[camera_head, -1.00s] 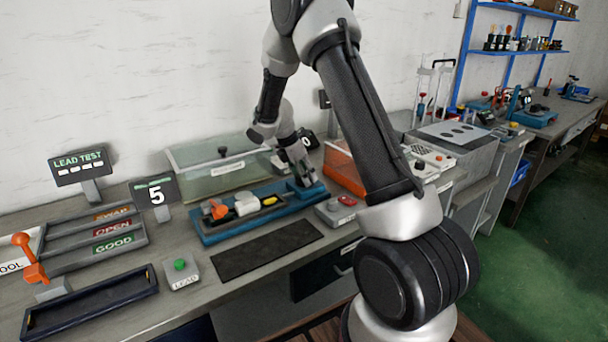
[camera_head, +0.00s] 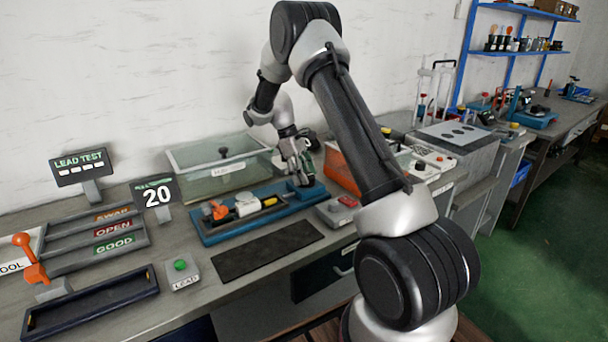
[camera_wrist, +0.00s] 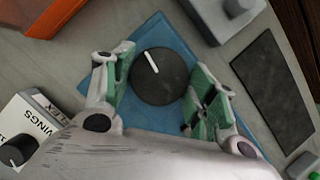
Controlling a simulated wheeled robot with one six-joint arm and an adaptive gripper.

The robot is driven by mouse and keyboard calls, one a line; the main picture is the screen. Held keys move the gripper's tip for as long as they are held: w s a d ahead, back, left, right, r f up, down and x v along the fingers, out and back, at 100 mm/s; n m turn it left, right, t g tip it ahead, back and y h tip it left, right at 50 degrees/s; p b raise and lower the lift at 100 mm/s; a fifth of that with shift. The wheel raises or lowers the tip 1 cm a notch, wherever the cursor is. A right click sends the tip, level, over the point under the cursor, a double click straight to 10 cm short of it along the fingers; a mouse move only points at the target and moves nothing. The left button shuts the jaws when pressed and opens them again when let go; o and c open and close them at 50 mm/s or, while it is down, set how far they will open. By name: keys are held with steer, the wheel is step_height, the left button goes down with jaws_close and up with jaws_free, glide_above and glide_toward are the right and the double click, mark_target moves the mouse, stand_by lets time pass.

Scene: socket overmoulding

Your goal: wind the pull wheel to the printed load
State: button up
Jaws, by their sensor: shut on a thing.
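The pull wheel (camera_wrist: 160,77) is a dark round disc with a white index mark, on the blue base of the pull fixture (camera_head: 215,236). In the wrist view the mark points up and slightly left. My gripper (camera_wrist: 158,90) has its green-padded fingers on either side of the wheel, shut on it. In the head view my gripper (camera_head: 302,178) stands at the fixture's right end and mostly hides the wheel. The pull display (camera_head: 157,195) reads 20. The fixture also carries an orange clamp (camera_head: 219,210) and a white block (camera_head: 247,204). I cannot make out a printed load value.
A lidded clear bin (camera_head: 220,168) stands behind the fixture, and an orange bin (camera_head: 340,170) to its right. A grey box with a red top (camera_head: 338,210) sits close at right. A dark mat (camera_head: 267,250) lies in front. The lead test display (camera_head: 82,167) shows dashes.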

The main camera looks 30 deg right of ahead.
steer(key=shift+m+y, duration=0.4)
steer(key=shift+m, duration=0.8)
steer(key=shift+g, duration=0.3)
steer(key=o, duration=1)
steer(key=v, duration=1.2)
